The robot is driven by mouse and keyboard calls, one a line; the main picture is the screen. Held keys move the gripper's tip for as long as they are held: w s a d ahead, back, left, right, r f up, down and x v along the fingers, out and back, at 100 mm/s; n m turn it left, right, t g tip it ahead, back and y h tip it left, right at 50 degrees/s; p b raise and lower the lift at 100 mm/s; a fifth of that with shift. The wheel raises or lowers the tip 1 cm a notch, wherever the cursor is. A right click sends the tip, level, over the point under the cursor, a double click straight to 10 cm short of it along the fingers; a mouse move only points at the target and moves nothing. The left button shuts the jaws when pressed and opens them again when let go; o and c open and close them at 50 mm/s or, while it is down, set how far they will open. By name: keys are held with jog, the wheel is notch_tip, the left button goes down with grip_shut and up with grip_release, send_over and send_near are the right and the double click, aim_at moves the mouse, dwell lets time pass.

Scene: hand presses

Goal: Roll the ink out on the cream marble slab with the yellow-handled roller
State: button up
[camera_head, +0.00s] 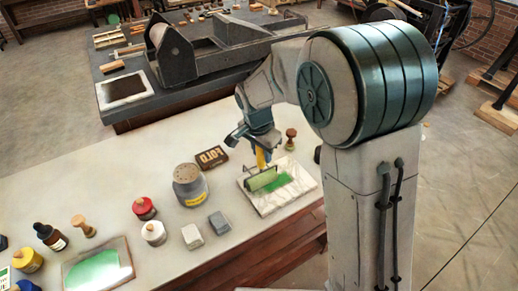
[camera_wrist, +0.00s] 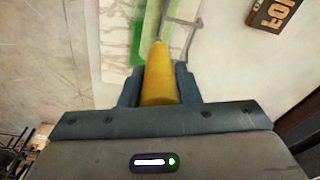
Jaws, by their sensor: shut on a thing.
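My gripper (camera_wrist: 159,92) is shut on the yellow handle (camera_wrist: 157,76) of the roller. In the head view the gripper (camera_head: 262,150) is above the cream marble slab (camera_head: 254,200), and the roller's wide pale green drum (camera_head: 262,179) is at the slab's surface. Whether the drum touches the slab is hard to tell. A patch of green ink (camera_head: 287,185) lies on the slab to the right of the drum. In the wrist view a green strip (camera_wrist: 138,42) shows beside the roller, and the gripper hides part of it.
A dark letter block (camera_head: 210,159) and a wooden-knobbed stamp (camera_head: 290,138) stand close to the slab. A grey canister (camera_head: 189,185) and two grey blocks (camera_head: 219,222) are to its left. A glass plate with green ink (camera_head: 98,268) lies at the lower left. A dark press (camera_head: 190,55) stands behind.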

jog(key=s+d+b, duration=0.4)
jog(key=s, duration=0.2)
jog(key=shift+s+d, duration=0.2)
jog(key=shift+s, duration=0.05)
dwell(4.6)
jog(key=shift+r, duration=0.1)
jog(key=shift+r+p, duration=1.3)
jog(key=shift+r, duration=0.65)
